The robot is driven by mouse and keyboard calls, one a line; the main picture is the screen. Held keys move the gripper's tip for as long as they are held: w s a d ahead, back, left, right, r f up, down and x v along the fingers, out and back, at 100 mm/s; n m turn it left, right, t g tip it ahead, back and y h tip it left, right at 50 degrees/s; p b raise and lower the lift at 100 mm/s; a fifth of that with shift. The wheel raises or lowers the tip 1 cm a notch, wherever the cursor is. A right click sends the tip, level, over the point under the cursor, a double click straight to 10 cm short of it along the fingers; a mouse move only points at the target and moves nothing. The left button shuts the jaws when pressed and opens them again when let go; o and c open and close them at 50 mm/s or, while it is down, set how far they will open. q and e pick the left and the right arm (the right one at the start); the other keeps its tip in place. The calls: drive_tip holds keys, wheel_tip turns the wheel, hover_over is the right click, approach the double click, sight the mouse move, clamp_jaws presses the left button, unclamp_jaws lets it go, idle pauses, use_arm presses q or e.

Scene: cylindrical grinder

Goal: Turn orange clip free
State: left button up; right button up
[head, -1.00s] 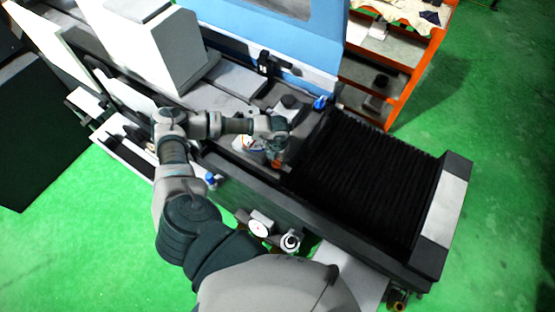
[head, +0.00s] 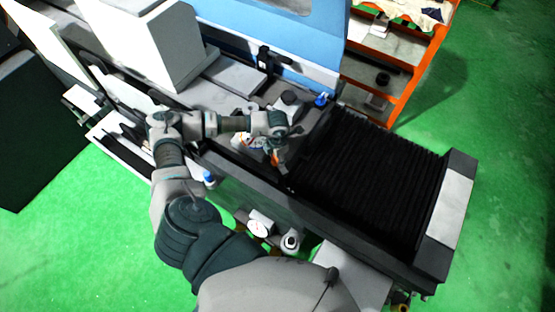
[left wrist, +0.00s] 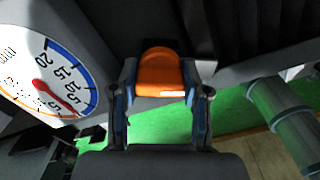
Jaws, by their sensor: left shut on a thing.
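The orange clip (left wrist: 162,76) shows in the left wrist view between the two fingers of my left gripper (left wrist: 161,92), which is shut on it. One finger is on each side of the clip. In the head view the left gripper (head: 279,160) is over the machine bed, beside the black ribbed cover, with a small patch of orange at it. The clip's underside and its mounting are hidden. My right gripper is not in view.
A round dial gauge (left wrist: 42,75) with a red needle is close on the left in the left wrist view. The black bellows cover (head: 365,180) lies right of the gripper. A blue machine panel (head: 290,40) and an orange shelf (head: 412,75) stand behind.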

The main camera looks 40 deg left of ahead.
use_arm(q)
drive_tip(key=m+b, duration=0.4)
drive_tip(key=m, duration=0.1)
drive_tip(key=shift+w+f+m, duration=0.1)
drive_tip(key=shift+m, duration=0.2)
drive_tip(key=m+b, duration=0.4)
drive_tip(key=m, duration=0.1)
drive_tip(key=shift+b, duration=0.3)
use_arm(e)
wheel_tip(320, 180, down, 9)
use_arm(q)
drive_tip(key=shift+a+r+m+b, duration=0.1)
drive_tip(key=shift+r+m+b, duration=0.15)
drive_tip(key=shift+m, duration=0.45)
drive_tip(key=shift+m+b, duration=0.3)
drive_tip(key=shift+m, duration=0.1)
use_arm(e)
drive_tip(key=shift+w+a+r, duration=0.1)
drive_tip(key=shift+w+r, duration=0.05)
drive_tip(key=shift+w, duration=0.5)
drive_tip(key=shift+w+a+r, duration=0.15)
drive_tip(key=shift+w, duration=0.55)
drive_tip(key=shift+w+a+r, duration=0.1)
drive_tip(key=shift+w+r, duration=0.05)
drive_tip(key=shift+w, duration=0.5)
use_arm(q)
drive_tip(key=shift+r, duration=0.1)
drive_tip(key=o, duration=1.1)
drive_tip(key=shift+o, duration=0.2)
